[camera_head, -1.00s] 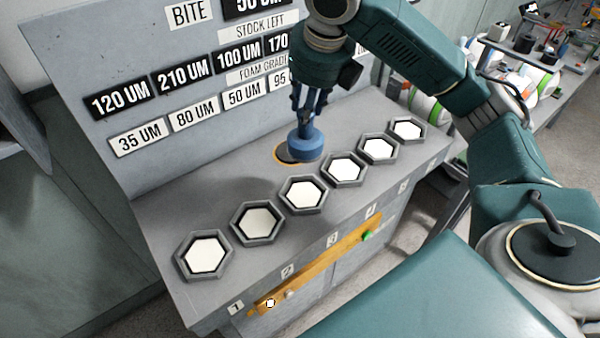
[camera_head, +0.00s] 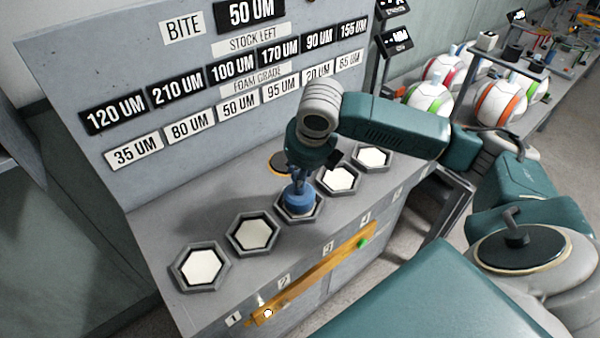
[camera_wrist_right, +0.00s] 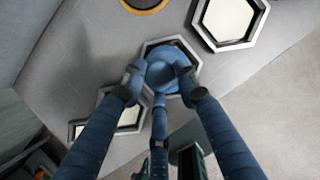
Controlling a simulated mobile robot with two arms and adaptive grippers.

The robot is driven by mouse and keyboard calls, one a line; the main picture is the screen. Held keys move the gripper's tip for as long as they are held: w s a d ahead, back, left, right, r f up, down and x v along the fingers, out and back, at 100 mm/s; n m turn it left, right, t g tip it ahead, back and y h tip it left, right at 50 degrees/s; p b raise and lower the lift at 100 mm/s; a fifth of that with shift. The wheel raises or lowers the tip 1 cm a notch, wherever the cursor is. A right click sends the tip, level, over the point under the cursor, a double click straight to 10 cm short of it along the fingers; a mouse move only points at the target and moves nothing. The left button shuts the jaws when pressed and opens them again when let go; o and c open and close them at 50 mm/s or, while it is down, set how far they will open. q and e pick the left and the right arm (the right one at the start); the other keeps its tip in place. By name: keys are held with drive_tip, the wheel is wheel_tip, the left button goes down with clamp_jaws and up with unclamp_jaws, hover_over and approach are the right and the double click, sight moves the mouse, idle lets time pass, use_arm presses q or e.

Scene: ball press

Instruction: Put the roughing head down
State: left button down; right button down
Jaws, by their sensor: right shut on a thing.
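The roughing head is a round blue piece (camera_head: 299,200) with a narrower stem. It is at the third hexagonal frame (camera_head: 316,214) from the left, and I cannot tell whether it touches the white pad inside. My right gripper (camera_head: 300,184) is shut on the head from above. In the right wrist view the fingers of my right gripper (camera_wrist_right: 160,80) close around the blue head (camera_wrist_right: 164,72), inside the outline of the frame, which is mostly covered. The round orange-rimmed seat (camera_head: 279,162) behind the frames is empty. My left gripper is not in view.
Hexagonal frames with white pads stand on both sides, such as the second one (camera_head: 252,235) and the fourth one (camera_head: 339,180). A sign panel (camera_head: 150,60) rises behind the bench. A yellow bar (camera_head: 310,281) runs along the front.

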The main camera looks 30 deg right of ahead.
drive_tip(key=shift+w+f, duration=0.1)
drive_tip(key=shift+f, duration=0.05)
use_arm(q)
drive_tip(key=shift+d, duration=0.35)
use_arm(e)
drive_tip(key=c, duration=1.3)
unclamp_jaws()
drive_tip(key=shift+f, duration=0.1)
drive_tip(key=shift+a, duration=0.1)
use_arm(q)
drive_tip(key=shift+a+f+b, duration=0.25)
drive_tip(key=shift+b, duration=0.1)
use_arm(e)
drive_tip(key=v, duration=1.2)
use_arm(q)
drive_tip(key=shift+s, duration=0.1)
